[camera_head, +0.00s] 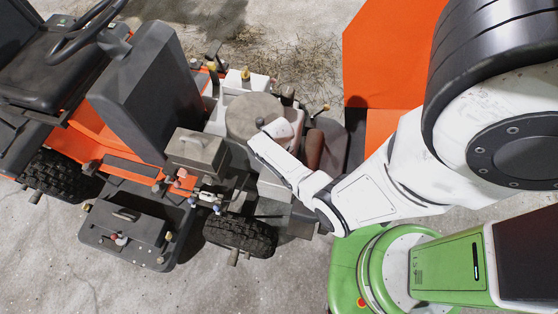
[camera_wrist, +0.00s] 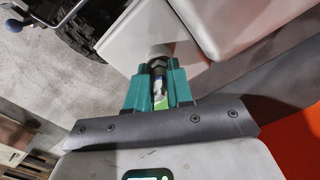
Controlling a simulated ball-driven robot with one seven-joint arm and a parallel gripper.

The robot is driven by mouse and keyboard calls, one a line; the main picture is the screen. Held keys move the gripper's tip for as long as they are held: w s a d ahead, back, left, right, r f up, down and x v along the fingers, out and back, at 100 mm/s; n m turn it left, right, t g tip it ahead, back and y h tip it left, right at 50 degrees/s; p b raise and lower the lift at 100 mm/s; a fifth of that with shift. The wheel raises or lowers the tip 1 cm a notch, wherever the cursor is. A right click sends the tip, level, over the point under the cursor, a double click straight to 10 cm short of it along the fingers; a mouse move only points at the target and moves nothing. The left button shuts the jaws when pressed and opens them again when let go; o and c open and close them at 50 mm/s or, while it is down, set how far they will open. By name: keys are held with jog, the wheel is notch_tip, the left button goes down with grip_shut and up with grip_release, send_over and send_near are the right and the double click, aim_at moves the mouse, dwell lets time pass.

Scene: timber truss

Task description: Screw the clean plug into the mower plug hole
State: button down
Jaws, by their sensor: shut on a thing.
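My gripper (camera_wrist: 158,84) has teal fingers, shut on a small narrow part with a dark collar, which I take for the clean plug (camera_wrist: 157,66). The plug points away from me, its far end at a pale round boss on a light grey mower part (camera_wrist: 135,32). I cannot tell whether the plug is seated or only close to it. The plug hole itself is hidden. In the head view, my arm reaches over the mower (camera_head: 128,100) to its engine area; the fingers and plug cannot be made out there.
A grey toolbox-like case (camera_head: 196,152) stands on the mower near my arm. Another dark box (camera_head: 125,222) lies on a tray with small items at the front. A black wheel (camera_head: 240,234) and orange panels (camera_head: 390,50) flank the work area. Concrete floor is free in front.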

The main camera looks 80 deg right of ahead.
jog(key=shift+w+r, duration=0.1)
jog(key=c, duration=0.9)
grip_release()
jog(key=shift+o, duration=0.3)
jog(key=shift+o, duration=1.2)
